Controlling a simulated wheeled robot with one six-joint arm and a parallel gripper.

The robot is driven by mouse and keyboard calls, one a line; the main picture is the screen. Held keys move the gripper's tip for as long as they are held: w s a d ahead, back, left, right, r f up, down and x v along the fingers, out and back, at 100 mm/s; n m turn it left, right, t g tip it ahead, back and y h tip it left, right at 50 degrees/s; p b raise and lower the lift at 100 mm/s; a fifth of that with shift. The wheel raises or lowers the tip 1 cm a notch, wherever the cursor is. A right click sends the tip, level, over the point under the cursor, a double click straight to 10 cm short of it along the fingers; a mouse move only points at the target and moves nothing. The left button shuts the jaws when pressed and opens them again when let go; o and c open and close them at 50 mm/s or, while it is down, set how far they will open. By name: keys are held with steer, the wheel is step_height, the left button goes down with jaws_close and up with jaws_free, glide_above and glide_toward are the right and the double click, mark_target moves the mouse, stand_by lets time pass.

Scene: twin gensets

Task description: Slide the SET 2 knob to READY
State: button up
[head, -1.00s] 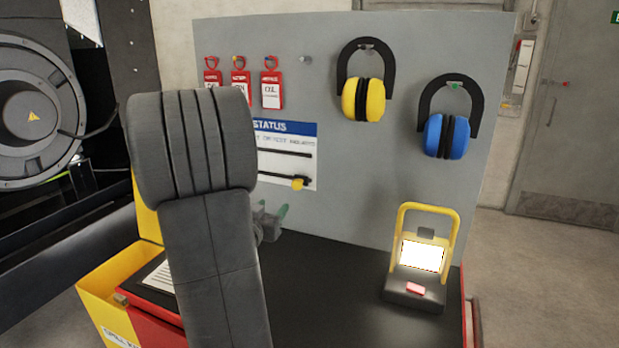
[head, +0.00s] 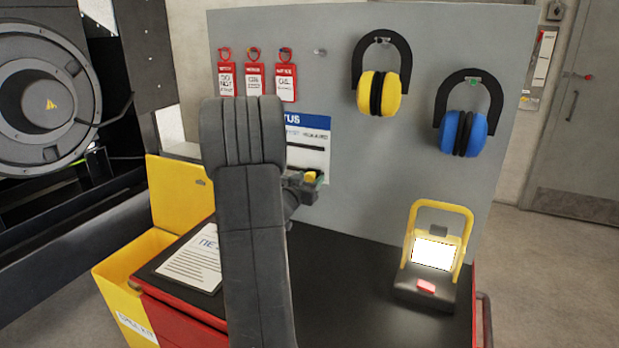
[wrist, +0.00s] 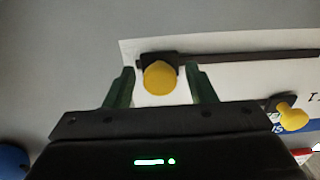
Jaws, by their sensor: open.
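The status board (head: 315,135) is a white sheet with a blue header and two dark slots on the grey panel. The lower slot's yellow knob (head: 310,177) is at the slot's right end. In the wrist view, which looks upside down, this knob (wrist: 158,77) sits between the green fingers of my gripper (wrist: 160,72), with gaps on both sides. My open gripper (head: 308,187) is at the board in the head view. The upper slot's yellow knob (wrist: 292,117) shows at the wrist view's right; my arm hides it in the head view. SET and READY lettering is unreadable.
Red tags (head: 256,80), yellow earmuffs (head: 379,94) and blue earmuffs (head: 463,133) hang on the panel. A yellow-framed work lamp (head: 432,255) stands on the black cart top (head: 350,290). A printed sheet (head: 195,258) lies left of my arm.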

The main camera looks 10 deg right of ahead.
steer(key=shift+w+d, duration=0.2)
steer(key=shift+w, duration=0.1)
jaws_close()
steer(key=w+a+p, duration=0.1)
steer(key=a, duration=0.1)
steer(key=w+a+p, duration=0.1)
steer(key=w+a, duration=0.1)
steer(key=w+a+p, duration=0.1)
steer(key=a, duration=0.2)
steer(key=shift+w+r+p, duration=0.15)
steer(key=shift+w+p, duration=0.2)
steer(key=shift+w+a, duration=0.2)
steer(key=shift+a, duration=0.1)
jaws_free()
